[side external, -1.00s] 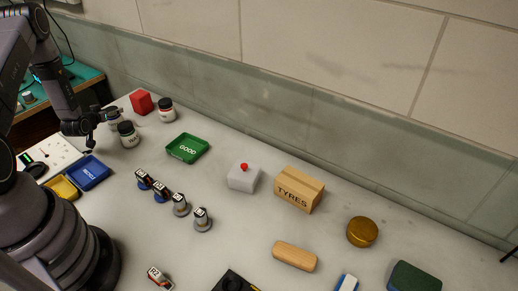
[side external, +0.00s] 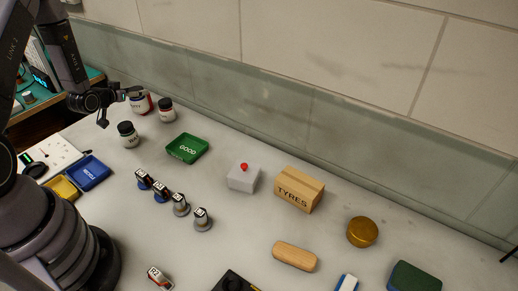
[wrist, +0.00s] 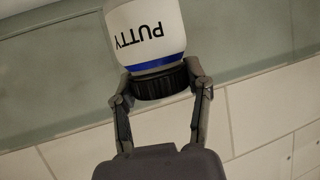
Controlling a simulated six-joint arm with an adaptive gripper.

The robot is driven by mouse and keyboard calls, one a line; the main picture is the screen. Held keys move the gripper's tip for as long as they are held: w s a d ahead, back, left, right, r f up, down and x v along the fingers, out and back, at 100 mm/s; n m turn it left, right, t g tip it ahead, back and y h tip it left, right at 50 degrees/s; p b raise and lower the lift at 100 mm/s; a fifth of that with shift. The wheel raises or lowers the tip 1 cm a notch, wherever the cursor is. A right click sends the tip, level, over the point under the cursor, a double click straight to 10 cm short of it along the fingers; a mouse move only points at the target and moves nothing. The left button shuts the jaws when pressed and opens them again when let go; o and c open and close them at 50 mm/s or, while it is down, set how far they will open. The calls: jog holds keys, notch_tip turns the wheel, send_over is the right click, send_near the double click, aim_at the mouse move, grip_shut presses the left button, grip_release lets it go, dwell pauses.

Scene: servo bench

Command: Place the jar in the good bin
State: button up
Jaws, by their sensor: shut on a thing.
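My gripper (side external: 132,92) is shut on the black lid of a white jar (wrist: 150,30) marked PUTTY, with a blue band. In the wrist view my gripper (wrist: 159,88) has a finger on each side of the lid, and the far end of the jar is cut off by the frame. In the side external view the jar (side external: 136,105) hangs at the back left, apparently above the bench and in front of a red block. The good bin (side external: 187,149) is a green tray marked GOOD, empty, to the right of and nearer than the jar.
Two other dark-lidded white jars, one (side external: 128,134) nearer and one (side external: 167,109) to the right, stand close by. A blue tray (side external: 88,173) and yellow tray (side external: 63,188) lie at left. Several small servos (side external: 162,190) stand in front of the green bin. The wall runs behind.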

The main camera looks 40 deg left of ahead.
jog(key=w+d+m+h, duration=0.1)
jog(key=d+m+h, duration=0.45)
jog(key=d, duration=1.15)
send_over(188, 150)
jog(key=shift+n+h, duration=0.25)
notch_tip(188, 150, down, 8)
jog(key=shift+r, duration=0.1)
jog(key=shift+f+t, duration=0.25)
jog(key=shift+t, duration=0.05)
jog(key=shift+f, duration=0.1)
jog(key=o, duration=1.2)
